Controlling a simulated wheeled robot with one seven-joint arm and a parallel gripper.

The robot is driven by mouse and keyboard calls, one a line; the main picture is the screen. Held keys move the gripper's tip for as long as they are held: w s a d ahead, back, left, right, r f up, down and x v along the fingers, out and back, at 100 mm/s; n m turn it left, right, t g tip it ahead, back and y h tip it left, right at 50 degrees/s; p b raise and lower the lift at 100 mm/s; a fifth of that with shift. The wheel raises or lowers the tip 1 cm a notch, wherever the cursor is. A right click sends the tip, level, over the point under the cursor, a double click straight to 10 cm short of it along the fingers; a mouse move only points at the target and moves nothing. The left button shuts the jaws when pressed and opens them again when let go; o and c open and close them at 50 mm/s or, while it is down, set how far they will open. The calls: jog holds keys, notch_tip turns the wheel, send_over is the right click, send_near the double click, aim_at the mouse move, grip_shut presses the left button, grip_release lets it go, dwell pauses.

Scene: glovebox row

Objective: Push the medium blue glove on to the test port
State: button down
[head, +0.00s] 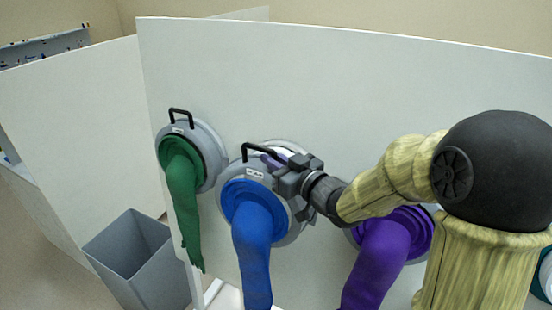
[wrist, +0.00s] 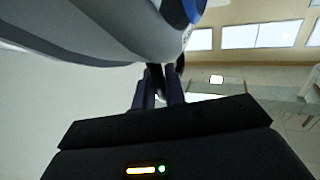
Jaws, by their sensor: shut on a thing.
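The blue glove (head: 252,240) hangs from a grey ring (head: 233,180) with a black handle (head: 256,147) on top and a small white label. A paler round port (head: 294,147) on the white panel shows behind it, up and to the right; I cannot tell whether ring and port touch. My gripper (head: 274,163) reaches in from the right and is shut on the handle. In the wrist view, my fingers (wrist: 160,86) close around a dark bar below the grey ring (wrist: 110,30), with some blue (wrist: 180,8) above. The port is hidden there.
A green glove (head: 183,195) on its own ring is at the left, and a purple glove (head: 380,250) is at the right, below my arm. A grey bin (head: 135,255) stands on the floor at lower left. The white panel (head: 340,90) above is clear.

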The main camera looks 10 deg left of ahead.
jog(key=shift+s+a+r+b, duration=0.2)
jog(key=shift+s+a, duration=0.1)
jog(key=shift+s, duration=0.5)
jog(key=shift+s+a+r+b, duration=0.15)
jog(key=shift+s+a, duration=0.15)
jog(key=shift+s, duration=0.5)
jog(key=shift+s+a+r+b, duration=0.1)
jog(key=shift+s+a+b, duration=0.15)
jog(key=shift+s, duration=0.55)
jog(key=shift+w+f, duration=0.1)
jog(key=shift+f, duration=0.05)
